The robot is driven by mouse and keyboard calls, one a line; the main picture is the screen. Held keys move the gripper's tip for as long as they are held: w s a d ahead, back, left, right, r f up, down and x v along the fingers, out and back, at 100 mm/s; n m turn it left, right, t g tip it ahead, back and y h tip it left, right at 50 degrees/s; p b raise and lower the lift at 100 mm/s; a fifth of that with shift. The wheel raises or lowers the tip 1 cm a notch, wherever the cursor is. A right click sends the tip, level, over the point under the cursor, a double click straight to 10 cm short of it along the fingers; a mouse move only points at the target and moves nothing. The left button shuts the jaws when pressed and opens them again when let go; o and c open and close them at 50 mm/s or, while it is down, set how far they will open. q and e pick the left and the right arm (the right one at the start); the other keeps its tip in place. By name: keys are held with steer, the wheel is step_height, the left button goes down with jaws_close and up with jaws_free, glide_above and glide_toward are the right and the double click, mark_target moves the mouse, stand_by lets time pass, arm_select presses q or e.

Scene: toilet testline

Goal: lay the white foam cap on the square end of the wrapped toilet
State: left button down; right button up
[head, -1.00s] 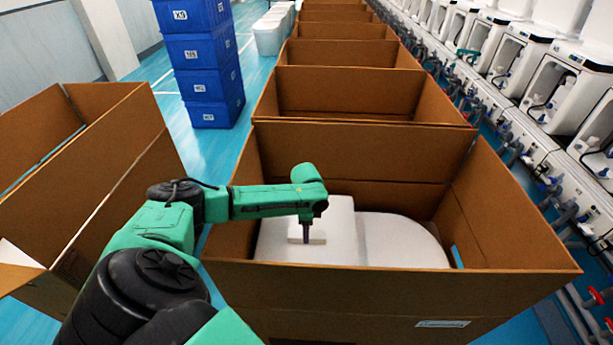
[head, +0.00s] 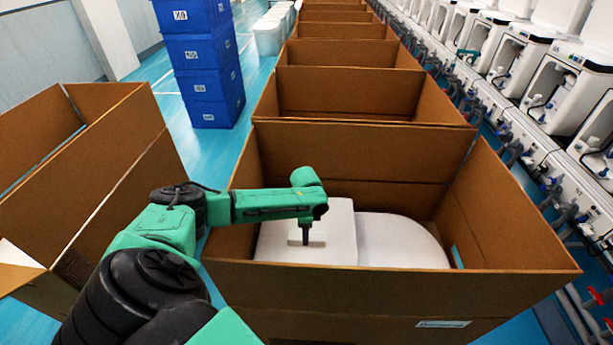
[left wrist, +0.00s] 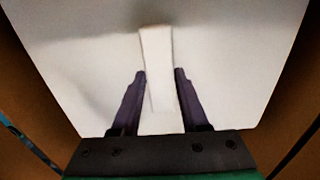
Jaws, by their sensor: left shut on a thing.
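The white foam cap (head: 275,236) is a squarish slab with a small raised white block on top, at the left inside the front cardboard box. The wrapped toilet (head: 402,241) shows to its right as a white, rounded form; its square end is hidden under the cap. My left gripper (head: 306,240) points down and is shut on the cap's raised block. In the left wrist view the fingers (left wrist: 160,73) stand on either side of the block, with the white slab (left wrist: 85,65) below. I cannot tell whether the cap touches the toilet. My right gripper is not in view.
The box's front wall (head: 400,285) and right wall (head: 510,215) stand around the toilet. More open boxes (head: 350,95) line up behind. Another open box (head: 95,180) stands at left, and blue crates (head: 205,65) are stacked behind it. White machines (head: 555,75) line the right.

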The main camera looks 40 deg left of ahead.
arm_select(q)
steer(key=shift+c, duration=1.7)
jaws_free()
step_height(320, 180, up, 15)
steer(key=shift+f, duration=0.2)
